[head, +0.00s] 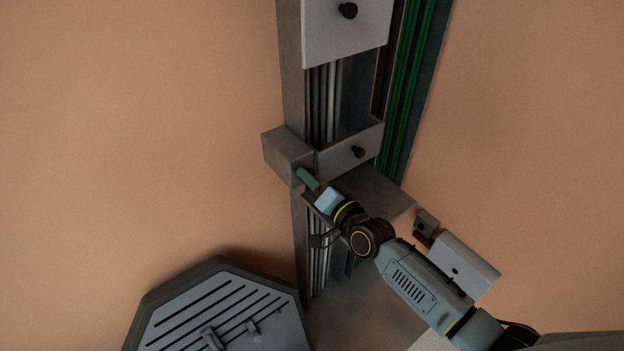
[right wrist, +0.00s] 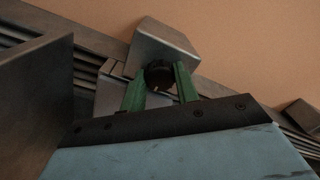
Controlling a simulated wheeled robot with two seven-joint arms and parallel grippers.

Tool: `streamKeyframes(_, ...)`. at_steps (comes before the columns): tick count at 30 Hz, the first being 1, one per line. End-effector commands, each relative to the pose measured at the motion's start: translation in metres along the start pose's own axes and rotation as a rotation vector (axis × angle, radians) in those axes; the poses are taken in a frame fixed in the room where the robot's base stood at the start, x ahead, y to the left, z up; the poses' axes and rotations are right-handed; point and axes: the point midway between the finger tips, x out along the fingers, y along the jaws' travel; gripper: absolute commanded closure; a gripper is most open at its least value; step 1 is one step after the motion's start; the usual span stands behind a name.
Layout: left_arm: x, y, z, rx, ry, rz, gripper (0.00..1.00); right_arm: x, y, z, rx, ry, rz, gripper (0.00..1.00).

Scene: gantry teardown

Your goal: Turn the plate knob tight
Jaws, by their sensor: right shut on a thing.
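My right gripper (head: 305,175) reaches up from the lower right to the grey block (head: 286,155) on the left side of the upright frame. In the right wrist view, its two green fingers stand on either side of a round black knob (right wrist: 158,74) and are shut on it. Behind the knob is a grey metal block (right wrist: 163,45). In the head view the gripper hides this knob. My left gripper is not in view.
A pale plate (head: 330,45) with a black knob (head: 347,11) sits higher on the frame. Another plate (head: 335,158) with a knob (head: 358,152) is just right of the block. A dark slotted tray (head: 160,305) lies at lower left. Green strips (head: 408,80) run along the frame's right side.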

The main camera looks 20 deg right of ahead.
Motion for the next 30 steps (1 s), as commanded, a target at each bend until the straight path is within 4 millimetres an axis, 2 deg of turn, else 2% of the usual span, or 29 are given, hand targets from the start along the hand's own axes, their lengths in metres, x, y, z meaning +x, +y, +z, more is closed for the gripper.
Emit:
streamKeyframes(2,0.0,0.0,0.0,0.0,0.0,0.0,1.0,0.0,0.0,0.001,0.003,-0.001,0.001,0.92)
streamKeyframes(3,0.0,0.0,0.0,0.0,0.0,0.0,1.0,0.0,0.0,0.001,0.003,-0.001,0.001,0.66)
streamKeyframes(5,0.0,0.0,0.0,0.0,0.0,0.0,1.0,0.0,0.0,0.001,0.003,-0.001,0.001,0.6)
streamKeyframes(13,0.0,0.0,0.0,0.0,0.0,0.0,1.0,-0.001,0.0,0.0,0.001,-0.001,0.0,0.6)
streamKeyframes(17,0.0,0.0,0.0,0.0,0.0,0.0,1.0,-0.01,0.001,0.001,0.001,-0.002,0.002,0.6)
streamKeyframes(20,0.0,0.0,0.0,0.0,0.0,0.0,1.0,-0.025,0.001,0.001,0.002,-0.001,0.002,0.6)
streamKeyframes(30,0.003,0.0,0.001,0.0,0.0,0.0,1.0,-0.097,0.002,0.002,0.001,-0.003,0.003,0.6)
